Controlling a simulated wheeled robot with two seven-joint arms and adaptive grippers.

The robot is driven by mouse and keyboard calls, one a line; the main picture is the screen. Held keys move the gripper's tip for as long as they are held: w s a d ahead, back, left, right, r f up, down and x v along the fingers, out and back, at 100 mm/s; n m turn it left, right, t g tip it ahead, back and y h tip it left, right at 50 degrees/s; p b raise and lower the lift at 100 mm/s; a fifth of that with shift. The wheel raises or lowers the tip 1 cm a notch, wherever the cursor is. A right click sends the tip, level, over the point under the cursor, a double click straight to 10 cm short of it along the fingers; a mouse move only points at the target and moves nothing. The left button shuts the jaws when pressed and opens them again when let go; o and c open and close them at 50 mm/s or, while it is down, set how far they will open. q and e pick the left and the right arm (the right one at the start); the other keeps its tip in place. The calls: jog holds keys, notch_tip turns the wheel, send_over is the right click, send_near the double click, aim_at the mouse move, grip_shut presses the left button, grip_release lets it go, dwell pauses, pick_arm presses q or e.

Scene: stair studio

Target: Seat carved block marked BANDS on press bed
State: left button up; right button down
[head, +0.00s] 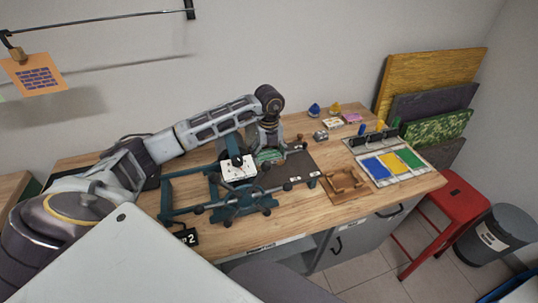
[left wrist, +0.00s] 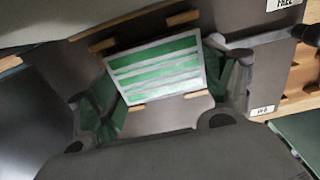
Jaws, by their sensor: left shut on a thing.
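The carved block (left wrist: 155,68), with green and pale grey stripes, sits between the fingers of my left gripper (left wrist: 160,82) in the left wrist view. The fingers are shut on its two sides. Short wooden strips show around it on the dark press bed (left wrist: 70,75); I cannot tell whether the block touches the bed or hangs above it. In the head view my left gripper (head: 268,150) is over the dark bed (head: 300,168) of the teal press (head: 232,205), with the green block (head: 268,157) partly hidden under it. My right gripper is out of view.
A white card with dark marks (head: 238,168) is by the press frame. A wooden frame (head: 345,185) lies right of the press. A rack with blue, yellow and green panels (head: 392,167) stands at the bench's right. A red stool (head: 455,195) is beyond the bench.

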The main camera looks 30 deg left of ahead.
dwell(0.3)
pick_arm(q)
jog(key=o, duration=1.1)
jog(key=shift+r, duration=0.1)
jog(key=shift+r+p, duration=2.45)
jog(key=shift+r, duration=1.45)
jog(key=shift+d, duration=0.1)
